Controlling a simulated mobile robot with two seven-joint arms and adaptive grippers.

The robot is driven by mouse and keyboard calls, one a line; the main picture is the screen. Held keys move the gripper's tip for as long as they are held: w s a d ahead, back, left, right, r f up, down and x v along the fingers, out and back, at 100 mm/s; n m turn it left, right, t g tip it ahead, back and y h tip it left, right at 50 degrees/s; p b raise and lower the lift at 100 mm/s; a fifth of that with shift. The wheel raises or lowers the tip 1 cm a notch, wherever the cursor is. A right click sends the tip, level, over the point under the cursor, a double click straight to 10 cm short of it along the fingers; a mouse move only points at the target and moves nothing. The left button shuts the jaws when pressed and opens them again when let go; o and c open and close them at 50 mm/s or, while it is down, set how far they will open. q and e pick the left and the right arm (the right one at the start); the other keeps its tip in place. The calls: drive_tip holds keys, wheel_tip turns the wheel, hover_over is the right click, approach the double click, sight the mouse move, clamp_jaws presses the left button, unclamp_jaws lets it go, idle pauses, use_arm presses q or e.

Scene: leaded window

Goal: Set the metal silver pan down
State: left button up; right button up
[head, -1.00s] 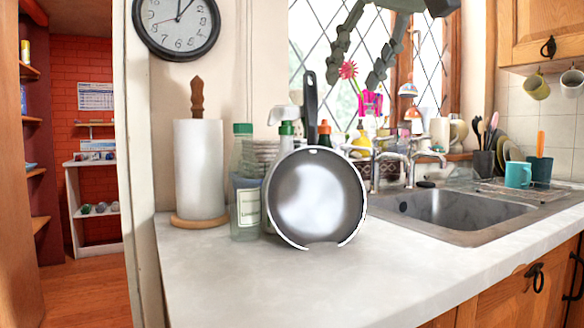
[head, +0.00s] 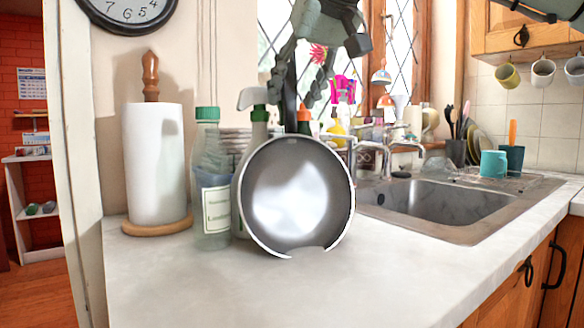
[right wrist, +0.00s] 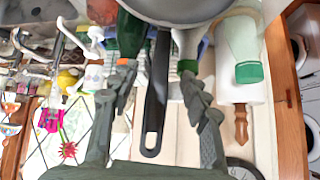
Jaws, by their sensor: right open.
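The metal silver pan (head: 297,195) stands on its edge on the counter, its shiny inside facing me and its dark handle (head: 290,95) pointing up. It leans by the bottles behind it. My right gripper (head: 299,88) is open at the handle, one finger on each side. In the right wrist view the handle (right wrist: 157,100) lies between the spread fingers of the gripper (right wrist: 158,78), with a gap on both sides. The pan's rim (right wrist: 180,18) shows at the top there. My left gripper is not in view.
A paper towel roll (head: 156,165) and a green-capped bottle (head: 211,190) stand left of the pan. A spray bottle (head: 257,125) is behind it. The sink (head: 440,205) is to the right. The counter (head: 200,285) in front is bare.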

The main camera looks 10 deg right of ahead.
drive_tip(key=shift+w+f, duration=0.2)
drive_tip(key=shift+w, duration=0.05)
drive_tip(key=shift+c, duration=0.5)
clamp_jaws()
drive_tip(key=shift+r, duration=0.1)
